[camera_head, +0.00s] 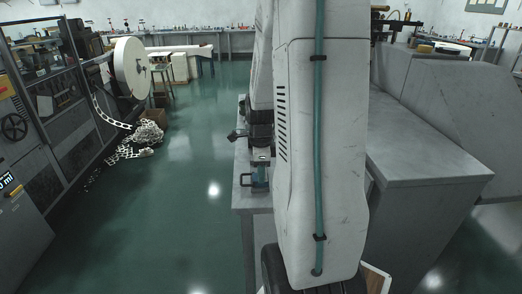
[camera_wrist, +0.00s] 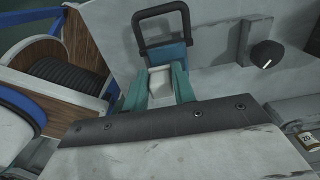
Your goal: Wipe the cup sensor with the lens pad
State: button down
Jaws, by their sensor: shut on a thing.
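My gripper (camera_wrist: 158,90) shows in the wrist view with its two teal fingers closed on a small white block (camera_wrist: 160,80), which looks like the lens pad. Just beyond the fingertips is a blue block with a black square loop (camera_wrist: 160,16), possibly the cup sensor. I cannot tell whether the white block touches it. In the head view my gripper (camera_head: 261,172) is small, low over the near left end of a grey bench, with a dark loop (camera_head: 244,180) beside it. My arm hides much of the bench.
In the wrist view, a grey panel carries a black knob (camera_wrist: 266,53) at the right. A wooden holder with a black ribbed piece (camera_wrist: 67,80) and a blue rail (camera_wrist: 28,22) are at the left. A labelled bottle (camera_wrist: 308,138) is lower right. The green floor (camera_head: 180,200) is open.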

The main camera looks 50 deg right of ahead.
jog(key=shift+r, duration=4.2)
jog(key=shift+w+f, duration=0.1)
jog(key=shift+f, duration=0.15)
